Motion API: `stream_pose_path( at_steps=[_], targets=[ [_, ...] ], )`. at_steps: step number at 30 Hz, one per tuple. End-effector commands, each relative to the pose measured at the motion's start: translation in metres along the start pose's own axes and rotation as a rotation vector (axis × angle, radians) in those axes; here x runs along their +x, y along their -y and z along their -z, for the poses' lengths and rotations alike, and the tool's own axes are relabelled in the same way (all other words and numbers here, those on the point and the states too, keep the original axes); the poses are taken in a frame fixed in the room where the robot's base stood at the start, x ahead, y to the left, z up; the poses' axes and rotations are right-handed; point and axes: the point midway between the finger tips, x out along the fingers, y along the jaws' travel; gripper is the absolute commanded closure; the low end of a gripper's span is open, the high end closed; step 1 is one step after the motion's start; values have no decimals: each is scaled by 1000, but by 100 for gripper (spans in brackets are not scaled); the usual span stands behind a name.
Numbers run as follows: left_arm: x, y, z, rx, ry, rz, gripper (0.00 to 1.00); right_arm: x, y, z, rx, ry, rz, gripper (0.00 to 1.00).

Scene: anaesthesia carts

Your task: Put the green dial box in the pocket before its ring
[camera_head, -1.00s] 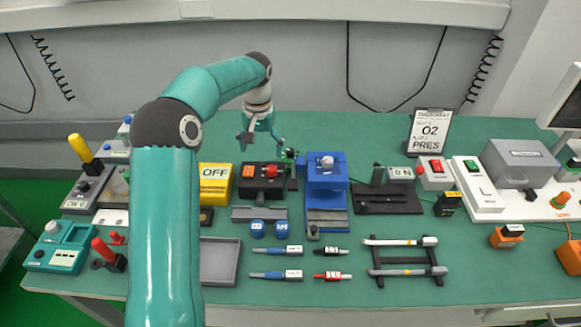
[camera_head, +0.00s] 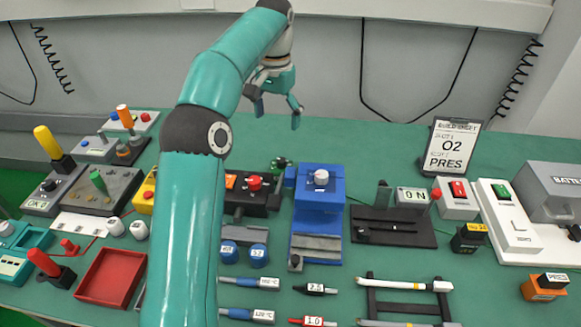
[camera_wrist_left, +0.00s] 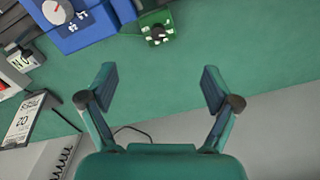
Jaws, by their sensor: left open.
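The green dial box (camera_head: 280,166) stands on the green bench left of the blue dial unit (camera_head: 320,190), partly hidden in the head view. In the left wrist view the green dial box (camera_wrist_left: 157,34) shows a dark dial with pale marks, at the top between and beyond the fingers. My left gripper (camera_head: 277,110) is open and empty, raised above the back of the bench, apart from the box. Its two spread fingers show in the left wrist view (camera_wrist_left: 157,88). I cannot tell which pocket or ring belongs to the box. My right gripper is not in view.
A black unit with a red knob (camera_head: 253,183) stands left of the blue unit. A sign stand (camera_head: 451,147) and a black slide unit (camera_head: 392,226) are to the right. A red tray (camera_head: 107,278) lies front left. The bench behind the units is mostly clear.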

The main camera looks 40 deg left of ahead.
Motion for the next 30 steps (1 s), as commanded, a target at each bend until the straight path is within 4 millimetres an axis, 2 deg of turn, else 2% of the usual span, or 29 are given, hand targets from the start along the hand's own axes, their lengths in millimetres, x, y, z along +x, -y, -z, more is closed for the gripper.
stream_pose_path(
  at_steps=[5, 13, 18, 30],
  targets=[
    [11, -1, 0, 3, 2, 0, 11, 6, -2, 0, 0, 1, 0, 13],
    [65, 3, -3, -5, 4, -1, 11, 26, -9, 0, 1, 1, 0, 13],
    [96, 4, -3, -8, 3, -1, 11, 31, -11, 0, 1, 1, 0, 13],
    [128, 5, -4, -9, 3, 0, 11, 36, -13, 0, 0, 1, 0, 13]
  ],
)
